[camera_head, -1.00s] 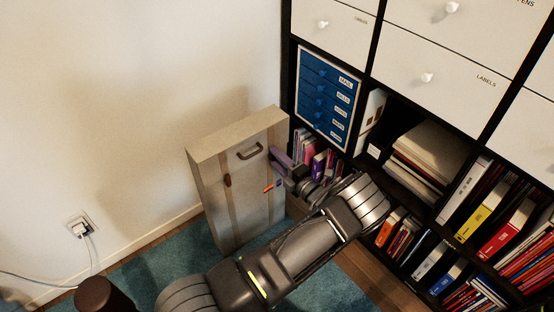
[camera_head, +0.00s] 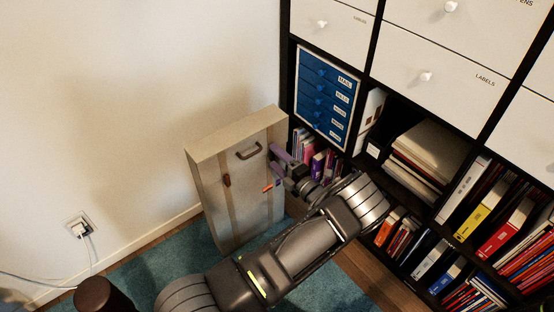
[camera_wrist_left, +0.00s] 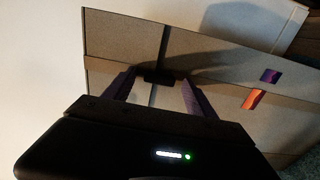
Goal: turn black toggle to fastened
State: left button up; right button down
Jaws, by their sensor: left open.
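My left gripper (camera_head: 276,162) is open at the case's right front side. In the left wrist view, its purple fingers (camera_wrist_left: 157,90) spread to either side of a small black toggle (camera_wrist_left: 157,77) on a pale strip of the case (camera_wrist_left: 120,38). I cannot tell whether they touch it. In the head view the toggle is not clearly visible near my gripper. My right gripper is not in view.
A dark shelf with white drawers (camera_head: 420,72), blue drawers (camera_head: 325,98) and binders (camera_head: 508,228) stands close on the right. Orange and purple marks (camera_wrist_left: 251,99) are on the case. A wall socket (camera_head: 80,227) is at left; teal carpet (camera_head: 150,272) is below.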

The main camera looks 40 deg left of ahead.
pick_arm(q)
jog(key=p+v, duration=0.1)
jog(key=v, duration=0.6)
jog(key=shift+d, duration=0.4)
jog(key=shift+s, duration=0.1)
